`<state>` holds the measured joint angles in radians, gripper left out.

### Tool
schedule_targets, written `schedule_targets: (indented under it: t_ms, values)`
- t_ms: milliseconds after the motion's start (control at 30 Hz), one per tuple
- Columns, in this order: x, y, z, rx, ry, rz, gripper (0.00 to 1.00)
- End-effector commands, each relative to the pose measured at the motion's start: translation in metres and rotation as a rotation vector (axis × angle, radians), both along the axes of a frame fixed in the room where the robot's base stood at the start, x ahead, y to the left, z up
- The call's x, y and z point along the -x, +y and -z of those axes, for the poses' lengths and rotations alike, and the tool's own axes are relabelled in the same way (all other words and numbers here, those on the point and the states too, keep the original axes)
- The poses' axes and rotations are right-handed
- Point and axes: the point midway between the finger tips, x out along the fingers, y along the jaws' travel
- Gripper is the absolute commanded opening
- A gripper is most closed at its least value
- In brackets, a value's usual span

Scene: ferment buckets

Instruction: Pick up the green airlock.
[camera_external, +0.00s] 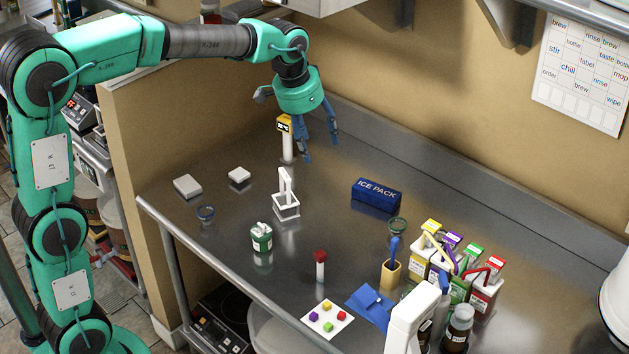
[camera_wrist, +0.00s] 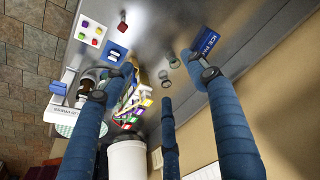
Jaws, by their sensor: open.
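A row of white containers with coloured tops and tubes stands at the right of the bench in the external view. The green-topped one (camera_external: 464,283) is between the purple and the red (camera_external: 485,291) ones; I take its green part as the airlock, though its shape is partly hidden by neighbours. My gripper (camera_external: 320,148) is open and empty, high above the back of the bench, far left of the row. Its blue fingers (camera_wrist: 160,78) are spread.
A blue ice pack (camera_external: 376,195) lies between my gripper and the row. A blue-handled yellow holder (camera_external: 391,272), dark bottles (camera_external: 458,328) and a white device (camera_external: 411,318) crowd the row. A small green-and-white jar (camera_external: 262,238) stands left of centre. The back wall rises behind.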

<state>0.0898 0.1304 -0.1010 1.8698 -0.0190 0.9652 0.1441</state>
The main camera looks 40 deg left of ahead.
Motion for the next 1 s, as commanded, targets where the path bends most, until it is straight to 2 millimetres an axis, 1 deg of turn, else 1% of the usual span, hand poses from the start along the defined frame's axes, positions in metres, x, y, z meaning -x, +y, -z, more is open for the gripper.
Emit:
schedule_targets:
  t_ms: [33,100,267,467,667,800,1000]
  values:
    - [-0.013,-0.004,0.009,-0.001,0.009,0.007,0.58]
    - [-0.029,-0.008,0.019,-0.003,0.018,0.018,0.58]
    - [-0.065,-0.019,0.043,-0.007,0.039,0.04,0.58]
    - [-0.108,-0.033,0.079,-0.012,0.067,0.069,0.58]
    - [-0.149,-0.048,0.12,-0.016,0.093,0.098,0.58]
    - [-0.175,-0.059,0.151,-0.02,0.111,0.118,0.58]
    - [-0.207,-0.073,0.198,-0.024,0.136,0.145,0.58]
